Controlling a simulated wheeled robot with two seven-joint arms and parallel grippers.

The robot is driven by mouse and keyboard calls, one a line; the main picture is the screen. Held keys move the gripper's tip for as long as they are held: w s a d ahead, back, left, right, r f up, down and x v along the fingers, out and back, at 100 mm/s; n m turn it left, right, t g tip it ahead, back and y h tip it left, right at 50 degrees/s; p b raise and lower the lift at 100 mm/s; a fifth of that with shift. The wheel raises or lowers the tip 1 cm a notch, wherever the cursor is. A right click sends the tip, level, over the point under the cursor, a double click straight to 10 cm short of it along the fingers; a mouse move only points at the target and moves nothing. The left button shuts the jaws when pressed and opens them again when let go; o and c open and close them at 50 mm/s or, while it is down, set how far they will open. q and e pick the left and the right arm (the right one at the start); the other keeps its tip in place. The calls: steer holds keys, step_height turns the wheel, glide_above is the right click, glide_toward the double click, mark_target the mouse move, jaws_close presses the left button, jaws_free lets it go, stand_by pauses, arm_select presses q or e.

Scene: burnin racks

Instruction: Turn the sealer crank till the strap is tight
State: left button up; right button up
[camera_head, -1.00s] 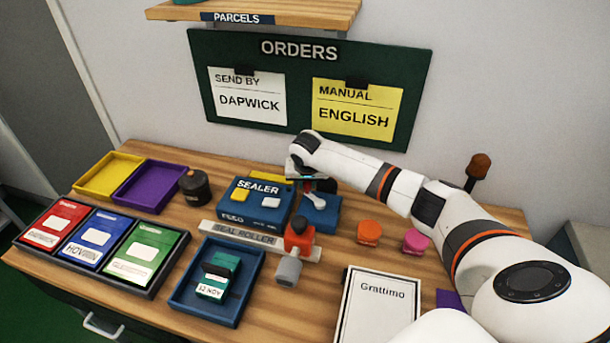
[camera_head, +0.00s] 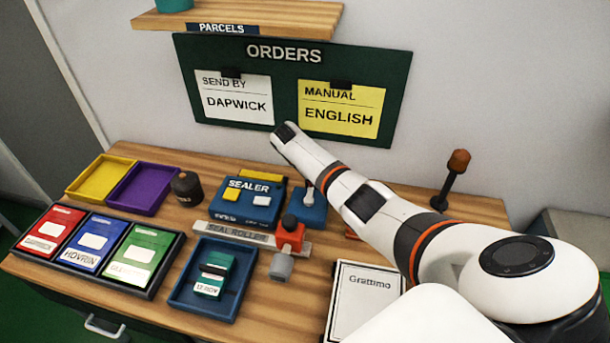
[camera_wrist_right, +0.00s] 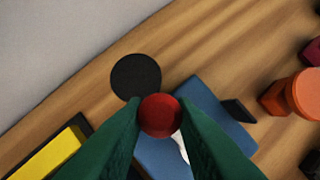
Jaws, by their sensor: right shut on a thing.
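The blue sealer (camera_head: 252,190) stands in the middle of the table, with a yellow and a white button on top. To its right is a blue crank block (camera_head: 313,214) with a white crank arm (camera_head: 309,194). In the right wrist view the blue block (camera_wrist_right: 212,112) lies under a round red knob (camera_wrist_right: 160,115), with part of the white arm (camera_wrist_right: 181,147) below it. My right gripper (camera_wrist_right: 160,118) has its green fingers shut on the red knob. In the head view the gripper and knob are hidden behind my right arm. My left gripper is not in view. I cannot make out the strap.
The seal roller (camera_head: 290,234) stands in front of the sealer. A blue tray (camera_head: 182,291) holds a green box. A black pot (camera_head: 187,188) and yellow and purple trays (camera_head: 128,201) are left. A black disc (camera_wrist_right: 136,78) and orange piece (camera_wrist_right: 309,93) flank the crank block.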

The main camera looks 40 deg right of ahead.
steer(key=m, duration=0.1)
steer(key=d+m+g, duration=0.1)
steer(key=shift+s+m, duration=0.4)
steer(key=m, duration=0.1)
steer(key=s+m+g+b, duration=0.1)
steer(key=shift+d+m, duration=0.25)
steer(key=shift+m, duration=0.15)
steer(key=m, duration=0.1)
steer(key=s+m+g+y, duration=0.1)
steer(key=shift+d+m+b, duration=0.15)
steer(key=shift+m+b, duration=0.25)
steer(key=s+m, duration=0.1)
steer(key=m, duration=0.1)
steer(key=shift+s+m+g+y, duration=0.1)
steer(key=shift+m+g+y, duration=0.2)
steer(key=shift+g+y, duration=0.1)
steer(key=m, duration=0.1)
steer(key=s+m, duration=0.1)
steer(key=shift+r+m+y, duration=0.1)
steer(key=shift+m+y, duration=0.2)
steer(key=shift+y, duration=0.1)
steer(key=shift+s+a+m+g+y, duration=0.2)
steer(key=shift+s+m+y, duration=0.15)
steer(key=shift+m, duration=0.5)
steer(key=shift+s+a+m+g+y, duration=0.2)
steer(key=shift+s+m+y, duration=0.15)
steer(key=shift+m, duration=0.5)
steer(key=o, duration=1)
steer(key=shift+s, duration=0.1)
